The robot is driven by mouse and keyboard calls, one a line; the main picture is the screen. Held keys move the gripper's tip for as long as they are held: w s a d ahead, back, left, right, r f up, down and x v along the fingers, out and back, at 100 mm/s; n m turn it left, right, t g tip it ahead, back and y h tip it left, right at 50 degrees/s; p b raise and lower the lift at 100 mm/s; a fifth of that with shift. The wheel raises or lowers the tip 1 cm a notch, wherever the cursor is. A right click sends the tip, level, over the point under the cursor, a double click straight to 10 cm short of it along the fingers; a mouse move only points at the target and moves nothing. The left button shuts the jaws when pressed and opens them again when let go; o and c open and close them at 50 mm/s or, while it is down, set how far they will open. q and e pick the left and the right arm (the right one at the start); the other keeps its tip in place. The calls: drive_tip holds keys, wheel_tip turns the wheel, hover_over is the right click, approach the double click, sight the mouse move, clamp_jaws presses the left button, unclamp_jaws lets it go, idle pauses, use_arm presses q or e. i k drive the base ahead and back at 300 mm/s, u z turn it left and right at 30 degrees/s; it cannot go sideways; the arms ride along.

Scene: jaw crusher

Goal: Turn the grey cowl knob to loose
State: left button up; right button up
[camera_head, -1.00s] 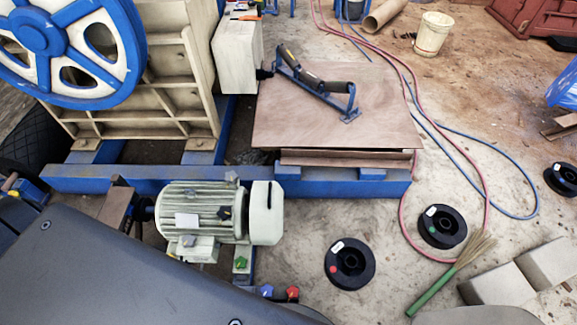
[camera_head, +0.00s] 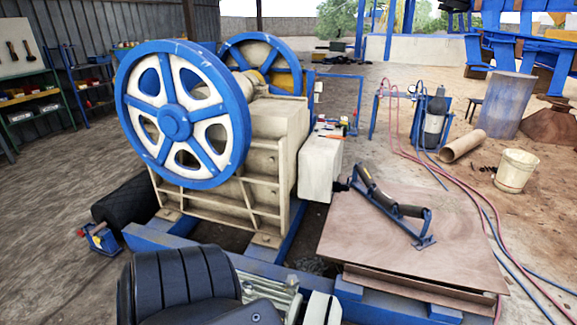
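The motor (camera_head: 277,287) of the jaw crusher shows only as a pale finned strip at the bottom edge of the head view. The top of its white end cowl (camera_head: 321,308) is beside it on the right. The rest of the motor and cowl is hidden or cut off by the frame. I cannot make out the grey cowl knob. Neither of my grippers is in view.
The crusher's blue and white flywheel (camera_head: 173,120) and cream body (camera_head: 262,150) stand behind the motor. To the right, a brown board (camera_head: 450,240) carries a blue frame with black rollers (camera_head: 395,205). Hoses, a bucket (camera_head: 516,171) and a pipe (camera_head: 463,146) are farther right.

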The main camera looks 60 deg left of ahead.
sight(291, 280)
drive_tip(key=k, duration=0.4)
drive_tip(key=u, duration=0.95)
drive_tip(key=i, duration=0.5)
